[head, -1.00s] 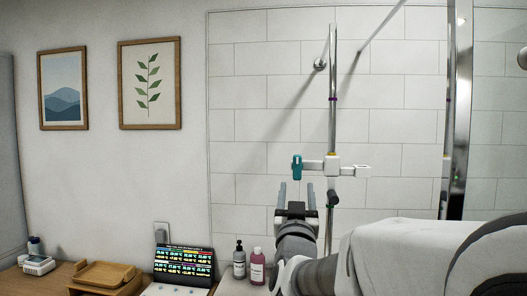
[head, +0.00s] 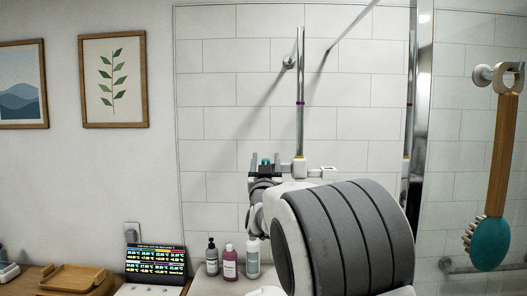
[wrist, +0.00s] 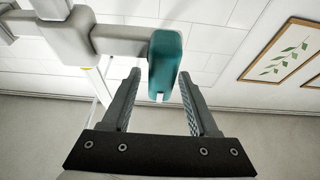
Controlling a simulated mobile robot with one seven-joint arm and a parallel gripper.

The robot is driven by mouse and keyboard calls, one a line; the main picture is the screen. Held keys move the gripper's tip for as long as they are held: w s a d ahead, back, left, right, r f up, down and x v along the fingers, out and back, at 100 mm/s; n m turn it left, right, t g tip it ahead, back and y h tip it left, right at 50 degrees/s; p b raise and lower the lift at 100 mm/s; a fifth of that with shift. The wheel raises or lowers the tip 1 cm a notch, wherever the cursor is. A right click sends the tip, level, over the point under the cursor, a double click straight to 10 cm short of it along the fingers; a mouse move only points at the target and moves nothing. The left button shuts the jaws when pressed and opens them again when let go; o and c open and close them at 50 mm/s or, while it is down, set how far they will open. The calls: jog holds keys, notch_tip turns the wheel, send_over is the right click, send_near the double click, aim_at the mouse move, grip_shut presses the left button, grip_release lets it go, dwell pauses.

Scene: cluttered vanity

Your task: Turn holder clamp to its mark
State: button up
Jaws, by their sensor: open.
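The holder clamp (head: 299,169) is a white block on a vertical chrome rail (head: 300,75), with a bar running to both sides. A teal knob (wrist: 165,58) hangs at one end of the bar; in the head view it is mostly hidden behind my gripper (head: 264,162). In the wrist view my gripper (wrist: 160,76) is open, with the knob's lower end at the mouth between its fingertips. A gap shows on each side of the knob. A purple ring (head: 300,103) sits higher on the rail, and a yellow band (head: 299,157) sits just above the clamp.
Several bottles, including a pink one (head: 230,262), stand on the ledge below. A wooden tray (head: 78,278) and a dark display (head: 156,260) are at lower left. A teal-headed brush (head: 490,240) hangs at right. White tiled wall lies close behind the rail.

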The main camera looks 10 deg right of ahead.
jog(key=shift+x, duration=1.1)
jog(key=shift+c, duration=0.3)
grip_shut()
